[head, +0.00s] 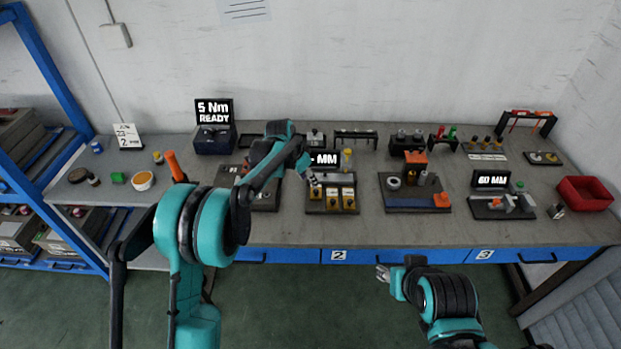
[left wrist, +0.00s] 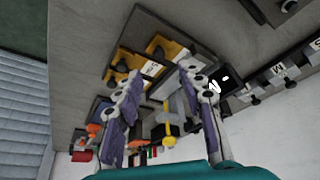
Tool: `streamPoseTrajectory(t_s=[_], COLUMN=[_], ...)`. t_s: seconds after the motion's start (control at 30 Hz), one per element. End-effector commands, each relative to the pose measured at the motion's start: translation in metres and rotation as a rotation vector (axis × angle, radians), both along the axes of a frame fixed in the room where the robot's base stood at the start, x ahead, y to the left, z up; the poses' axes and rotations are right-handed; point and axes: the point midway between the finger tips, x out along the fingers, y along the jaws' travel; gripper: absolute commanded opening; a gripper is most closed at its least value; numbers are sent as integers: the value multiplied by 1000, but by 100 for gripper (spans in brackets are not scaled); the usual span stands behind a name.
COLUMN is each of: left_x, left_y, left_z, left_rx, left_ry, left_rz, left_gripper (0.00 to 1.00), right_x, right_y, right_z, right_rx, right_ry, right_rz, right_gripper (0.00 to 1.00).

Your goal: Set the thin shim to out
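The middle station (head: 357,207) is a dark base bearing three yellow-orange pieces with pale labels, a left one (head: 316,194), a middle one (head: 333,196) and a right one (head: 349,200). I cannot read which is the thin shim. Behind them a display (head: 325,160) shows a dash and "MM". My left gripper (head: 313,179) is above the left piece. In the left wrist view the left gripper (left wrist: 158,88) has its fingers apart with nothing held between them, and yellow pieces (left wrist: 165,46) show beyond the tips. My right gripper (head: 383,273) is low in front of the bench; its fingers are too small to judge.
A yellow-topped post (head: 347,158) stands by the display. A station with an orange block (head: 441,200) is to the right, then a "60 MM" display (head: 491,180) and a red bin (head: 585,194). A "5 Nm READY" unit (head: 214,125) is at back left. The bench front edge is clear.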

Motion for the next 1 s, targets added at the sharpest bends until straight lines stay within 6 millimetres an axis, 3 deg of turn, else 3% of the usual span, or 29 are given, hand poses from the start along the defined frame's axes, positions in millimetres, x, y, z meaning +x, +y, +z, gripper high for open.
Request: streamPoseTrajectory(t_s=[0.5, 0.87, 1.0], left_x=[19, 21, 21], left_y=[-19, -21, -21], left_z=[-67, -72, -72], left_rx=[0, 0, 0], left_ry=[0, 0, 0], left_rz=[-2, -1, -1], left_gripper=[39, 39, 5], right_x=[0, 0, 0], right_y=[0, 0, 0], right_z=[-21, -21, -21], right_rx=[0, 0, 0], right_ry=[0, 0, 0], right_rz=[0, 0, 0], right_gripper=[40, 40, 40])
